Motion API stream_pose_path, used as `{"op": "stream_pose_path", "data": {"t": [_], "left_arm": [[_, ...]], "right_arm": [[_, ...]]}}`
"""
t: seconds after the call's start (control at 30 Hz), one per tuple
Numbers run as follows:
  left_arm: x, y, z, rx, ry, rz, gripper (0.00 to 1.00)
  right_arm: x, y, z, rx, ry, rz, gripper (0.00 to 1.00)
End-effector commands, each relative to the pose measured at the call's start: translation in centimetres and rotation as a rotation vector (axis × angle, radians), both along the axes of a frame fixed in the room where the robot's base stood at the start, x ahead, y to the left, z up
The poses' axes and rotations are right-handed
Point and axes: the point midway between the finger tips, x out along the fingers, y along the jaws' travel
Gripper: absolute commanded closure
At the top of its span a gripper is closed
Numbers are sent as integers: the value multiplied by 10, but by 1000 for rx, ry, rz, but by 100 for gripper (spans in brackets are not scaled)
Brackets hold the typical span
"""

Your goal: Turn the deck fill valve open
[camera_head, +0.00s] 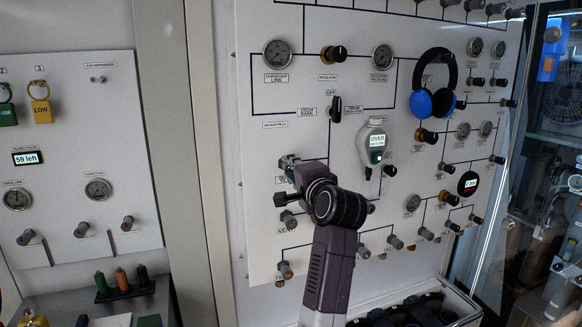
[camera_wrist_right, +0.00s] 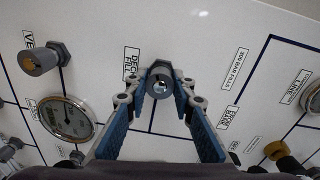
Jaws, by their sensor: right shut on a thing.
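The deck fill valve (camera_wrist_right: 161,85) is a small grey metal knob on the white panel, beside a label reading "DECK FILL" in the right wrist view. My right gripper (camera_wrist_right: 160,72) has its two blue-padded fingers closed around this knob, one on each side. In the head view my right gripper (camera_head: 289,164) reaches the panel's lower left part, and it mostly hides the valve there. My left gripper is in neither view.
The white panel (camera_head: 350,95) carries gauges, valves and printed lines. Blue headphones (camera_head: 433,88) hang on it, and a grey handheld meter reading "OVER" (camera_head: 376,141) is right of my gripper. In the wrist view, another knob (camera_wrist_right: 40,60) and a gauge (camera_wrist_right: 66,118) sit left of the fingers.

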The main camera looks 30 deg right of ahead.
Motion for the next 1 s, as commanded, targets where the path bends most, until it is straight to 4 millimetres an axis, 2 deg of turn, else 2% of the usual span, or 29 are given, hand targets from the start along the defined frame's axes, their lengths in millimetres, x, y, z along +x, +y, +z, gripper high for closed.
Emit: {"op": "stream_pose_path", "data": {"t": [1.0], "left_arm": [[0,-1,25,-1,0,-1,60]], "right_arm": [[0,0,-3,-940,235,2,100]]}}
